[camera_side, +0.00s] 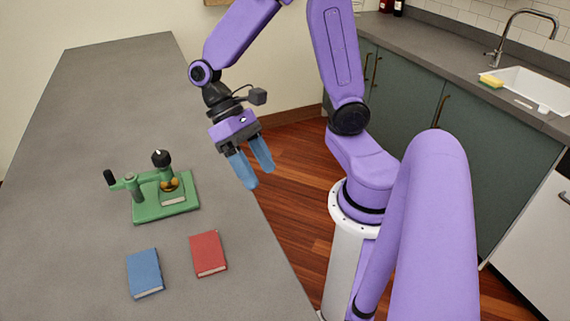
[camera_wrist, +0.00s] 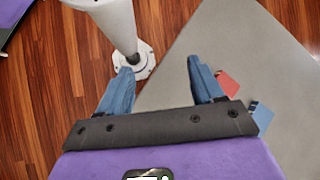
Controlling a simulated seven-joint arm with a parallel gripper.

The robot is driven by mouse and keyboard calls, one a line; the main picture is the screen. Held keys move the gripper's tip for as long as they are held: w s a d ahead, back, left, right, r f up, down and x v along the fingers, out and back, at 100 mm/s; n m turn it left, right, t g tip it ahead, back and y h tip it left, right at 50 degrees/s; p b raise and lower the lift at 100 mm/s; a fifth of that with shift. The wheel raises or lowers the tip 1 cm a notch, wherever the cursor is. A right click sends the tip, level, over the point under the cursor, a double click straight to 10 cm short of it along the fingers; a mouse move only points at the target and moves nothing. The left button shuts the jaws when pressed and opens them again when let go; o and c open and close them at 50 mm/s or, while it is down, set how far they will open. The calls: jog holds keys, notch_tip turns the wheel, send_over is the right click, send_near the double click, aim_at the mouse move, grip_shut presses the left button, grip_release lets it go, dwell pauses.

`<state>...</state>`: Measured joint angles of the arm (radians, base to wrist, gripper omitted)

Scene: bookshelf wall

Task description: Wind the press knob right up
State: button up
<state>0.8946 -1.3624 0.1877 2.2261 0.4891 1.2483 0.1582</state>
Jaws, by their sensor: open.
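A small green press (camera_side: 165,196) stands on the grey table in the side view. A black round knob (camera_side: 161,158) is at its top, above a brass-coloured part (camera_side: 170,184). A pale block or book (camera_side: 173,198) lies on the press's base under that part. A dark handle (camera_side: 109,177) sticks up at the press's left end. My gripper (camera_side: 257,177) is open and empty, with blue fingers pointing down, to the right of the press near the table's edge. In the wrist view my gripper (camera_wrist: 160,80) shows its two fingers apart with nothing between them. The press is not in the wrist view.
A blue book (camera_side: 145,273) and a red book (camera_side: 208,254) lie in front of the press on the table (camera_side: 105,95). The table's far part is clear. A counter with a sink (camera_side: 525,88) is at the back right.

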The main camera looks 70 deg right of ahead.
jog(key=s+n+t, duration=0.2)
jog(key=n, duration=0.2)
jog(key=s+n+t+h, duration=0.1)
jog(key=n+t, duration=0.1)
jog(key=n, duration=0.2)
jog(key=s+d+r+n+t+h, duration=0.1)
jog(key=s+n+t, duration=0.1)
jog(key=n+t, duration=0.1)
jog(key=shift+s+n, duration=0.3)
jog(key=shift+n, duration=0.2)
jog(key=shift+w, duration=0.1)
jog(key=n+t+h, duration=1.3)
jog(key=n, duration=0.2)
send_near(159, 151)
jog(key=x, duration=1)
jog(key=shift+w+d+f, duration=0.25)
jog(key=shift+w+d, duration=0.05)
